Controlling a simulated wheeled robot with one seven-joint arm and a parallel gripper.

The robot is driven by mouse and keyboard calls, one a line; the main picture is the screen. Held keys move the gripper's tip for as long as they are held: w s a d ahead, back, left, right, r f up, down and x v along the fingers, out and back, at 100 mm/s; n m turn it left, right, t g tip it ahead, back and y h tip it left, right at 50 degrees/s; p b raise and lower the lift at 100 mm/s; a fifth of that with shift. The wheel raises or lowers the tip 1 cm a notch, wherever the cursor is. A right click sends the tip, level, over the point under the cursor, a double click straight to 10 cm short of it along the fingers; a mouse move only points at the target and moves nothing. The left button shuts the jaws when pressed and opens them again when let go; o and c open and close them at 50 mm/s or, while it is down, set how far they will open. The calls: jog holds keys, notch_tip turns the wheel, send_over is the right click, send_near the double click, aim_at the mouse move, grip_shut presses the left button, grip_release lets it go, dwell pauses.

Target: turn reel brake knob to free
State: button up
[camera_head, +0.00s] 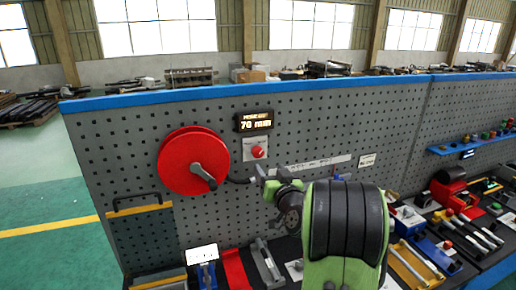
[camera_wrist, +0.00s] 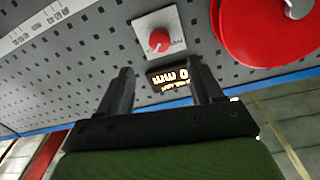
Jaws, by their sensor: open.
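The red brake knob (camera_head: 258,152) sits on a light square plate on the pegboard, right of the red reel (camera_head: 178,160) and below the display (camera_head: 254,121), which reads 70 mm. In the wrist view the knob (camera_wrist: 159,40) is above and beyond the fingertips, near the middle, with its plate around it. The plate's lettering is too small to read. My gripper (camera_head: 268,178) is just below the knob in the head view. In the wrist view my gripper (camera_wrist: 161,82) is open and empty, its fingers apart, with the display (camera_wrist: 168,78) between them. The knob is not between the fingers.
A crank handle (camera_head: 205,176) sticks out from the reel, left of my gripper. A white scale strip (camera_head: 325,163) runs along the board to the right. Tools and fixtures crowd the bench below. The blue-edged pegboard (camera_head: 330,115) stands behind.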

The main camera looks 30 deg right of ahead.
aim_at(259, 154)
jog(key=p+x, duration=0.4)
jog(key=x, duration=0.6)
jog(key=shift+w+d+r+p, duration=0.1)
jog(key=shift+w+p, duration=0.2)
jog(key=shift+w, duration=0.2)
jog(key=c, duration=1.1)
jog(key=shift+o, duration=0.2)
jog(key=shift+b, duration=0.35)
